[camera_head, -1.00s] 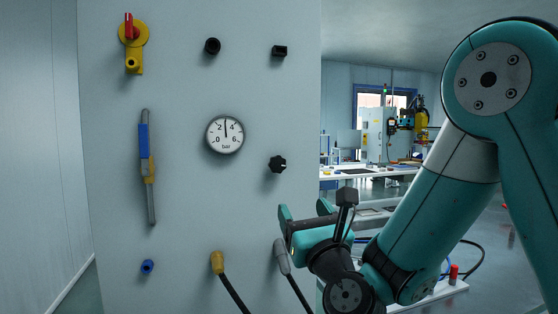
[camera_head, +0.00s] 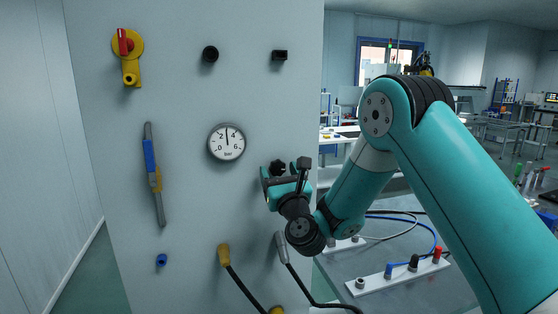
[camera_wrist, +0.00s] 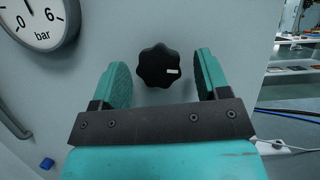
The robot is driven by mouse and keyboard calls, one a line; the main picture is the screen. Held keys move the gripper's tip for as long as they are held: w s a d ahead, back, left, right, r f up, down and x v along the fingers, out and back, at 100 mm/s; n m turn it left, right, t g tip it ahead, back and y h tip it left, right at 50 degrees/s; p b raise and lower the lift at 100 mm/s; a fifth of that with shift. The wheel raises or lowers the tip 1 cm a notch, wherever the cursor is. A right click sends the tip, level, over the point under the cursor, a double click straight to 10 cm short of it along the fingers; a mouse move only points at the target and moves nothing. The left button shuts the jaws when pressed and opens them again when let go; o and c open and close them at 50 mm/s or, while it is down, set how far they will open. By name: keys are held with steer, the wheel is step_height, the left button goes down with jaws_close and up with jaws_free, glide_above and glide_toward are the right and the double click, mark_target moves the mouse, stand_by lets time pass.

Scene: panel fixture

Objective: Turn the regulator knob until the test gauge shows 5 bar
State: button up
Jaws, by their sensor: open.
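The black lobed regulator knob (camera_head: 278,166) is on the grey panel, right of the gauge. In the wrist view the knob (camera_wrist: 158,66) shows face-on with a white mark at the right of its face. My gripper (camera_head: 286,180) is at the knob; in the wrist view my gripper (camera_wrist: 162,80) is open, one finger on each side of the knob with gaps. I cannot tell how far the fingertips reach along it. The round white test gauge (camera_head: 227,142) has its needle nearly straight up, between 2 and 4, about 3 bar. The gauge (camera_wrist: 40,20) is cut off in the wrist view.
The panel also bears a red-and-yellow valve handle (camera_head: 127,55), a blue-and-yellow lever (camera_head: 154,175), black fittings (camera_head: 210,54) above, and a yellow hose plug (camera_head: 224,255) and a grey hose plug (camera_head: 281,247) below. A bench with hoses stands behind my arm at right.

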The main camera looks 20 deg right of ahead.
steer(key=shift+w, duration=0.15)
steer(key=c, duration=0.9)
steer(key=shift+n+b, duration=0.3)
steer(key=shift+b, duration=0.05)
